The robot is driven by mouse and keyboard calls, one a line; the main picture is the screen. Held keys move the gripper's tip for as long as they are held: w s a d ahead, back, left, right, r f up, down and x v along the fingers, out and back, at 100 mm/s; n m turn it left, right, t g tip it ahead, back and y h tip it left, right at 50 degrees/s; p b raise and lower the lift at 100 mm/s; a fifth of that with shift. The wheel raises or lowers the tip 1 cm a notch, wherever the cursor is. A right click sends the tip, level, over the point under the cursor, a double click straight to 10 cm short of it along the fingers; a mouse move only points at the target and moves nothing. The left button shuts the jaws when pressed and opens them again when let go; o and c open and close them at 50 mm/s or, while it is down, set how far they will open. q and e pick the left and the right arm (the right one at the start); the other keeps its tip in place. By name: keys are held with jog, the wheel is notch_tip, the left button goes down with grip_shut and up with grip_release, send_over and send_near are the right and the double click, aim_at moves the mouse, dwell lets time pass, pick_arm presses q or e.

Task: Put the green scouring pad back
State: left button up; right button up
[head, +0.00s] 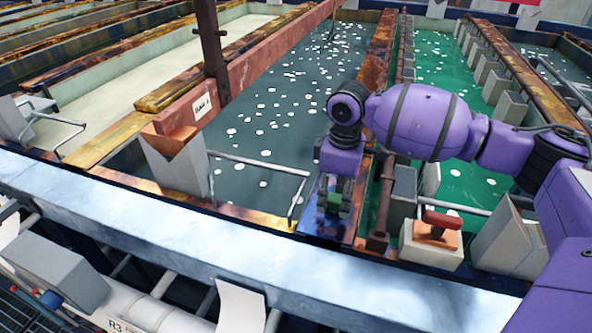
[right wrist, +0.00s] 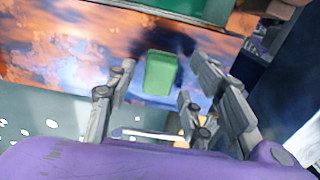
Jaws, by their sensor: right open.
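The green scouring pad is a small green block. In the right wrist view the pad (right wrist: 160,73) is between and just beyond the fingertips, over a rust-and-blue stained surface. My right gripper (head: 334,207) points down there; in the right wrist view the gripper (right wrist: 160,82) is open, fingers apart on either side of the pad. I cannot tell whether they touch it. My left gripper is not in view.
A tank of dark liquid with white floating discs (head: 262,145) lies left of the divider, a green-liquid tank (head: 450,70) right of it. Nearby stand a grey block with a red handle (head: 440,219) and a metal rail (head: 260,167). A pale blue beam (head: 200,225) crosses in front.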

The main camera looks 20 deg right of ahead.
aim_at(337, 198)
notch_tip(337, 198, up, 11)
jog(key=shift+p, duration=0.3)
